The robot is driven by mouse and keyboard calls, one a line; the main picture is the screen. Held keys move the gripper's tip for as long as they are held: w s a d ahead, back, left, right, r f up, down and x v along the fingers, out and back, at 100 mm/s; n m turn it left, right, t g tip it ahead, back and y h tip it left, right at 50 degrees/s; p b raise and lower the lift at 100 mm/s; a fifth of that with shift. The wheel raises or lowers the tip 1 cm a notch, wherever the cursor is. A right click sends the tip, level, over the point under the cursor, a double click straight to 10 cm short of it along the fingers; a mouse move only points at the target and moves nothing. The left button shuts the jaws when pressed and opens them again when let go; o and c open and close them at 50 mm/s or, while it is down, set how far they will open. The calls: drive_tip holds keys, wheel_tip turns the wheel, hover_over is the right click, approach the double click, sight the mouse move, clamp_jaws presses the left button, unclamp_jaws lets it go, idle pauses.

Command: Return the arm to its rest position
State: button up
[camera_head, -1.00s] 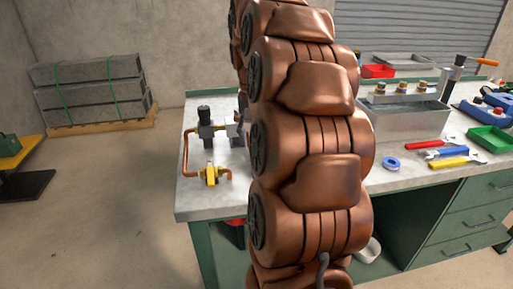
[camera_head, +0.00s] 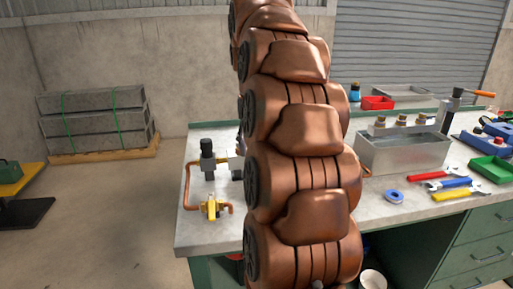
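My copper-coloured arm (camera_head: 300,190) rises through the middle of the camera view as a stack of rounded links, its upper end curving up to the top edge. My gripper is not in view, so I cannot tell its state. The arm hides the middle of the workbench (camera_head: 215,232). A pipe assembly with a black-topped valve (camera_head: 207,155) and a yellow fitting (camera_head: 211,208) stands on the bench left of the arm. A grey metal tank (camera_head: 405,155) with brass fittings along its top stands right of the arm.
A blue tape ring (camera_head: 394,196), several wrenches (camera_head: 440,184), a green tray (camera_head: 490,168) and a red tray (camera_head: 378,103) lie on the bench's right side. Stacked grey blocks (camera_head: 95,120) sit on a pallet at the back left.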

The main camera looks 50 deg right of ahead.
idle(0.4)
drive_tip(key=s+a+f+n, duration=0.1)
drive_tip(key=a+f, duration=0.2)
drive_tip(key=a, duration=0.2)
drive_tip(key=s+a+f+n, duration=0.1)
drive_tip(key=a+f+n, duration=0.1)
drive_tip(key=a, duration=0.4)
drive_tip(key=s+a+f+n+g, duration=0.1)
drive_tip(key=s+a+f+n, duration=0.1)
drive_tip(key=a+f, duration=0.2)
drive_tip(key=shift+a+f, duration=0.1)
drive_tip(key=shift+a, duration=1)
drive_tip(key=s+a+f+n+g, duration=0.1)
drive_tip(key=s+a+f+n, duration=0.1)
drive_tip(key=s+a+f, duration=0.5)
drive_tip(key=s+a+f+n+g, duration=0.1)
drive_tip(key=s+a+f+n, duration=0.3)
drive_tip(key=s, duration=0.4)
wheel_tip(320, 180, up, 15)
drive_tip(key=m+t+p, duration=0.1)
drive_tip(key=p, duration=1.3)
drive_tip(key=shift+w+t+p, duration=0.25)
drive_tip(key=shift+t+p, duration=0.05)
drive_tip(key=shift+p, duration=0.05)
drive_tip(key=shift+d+f, duration=0.15)
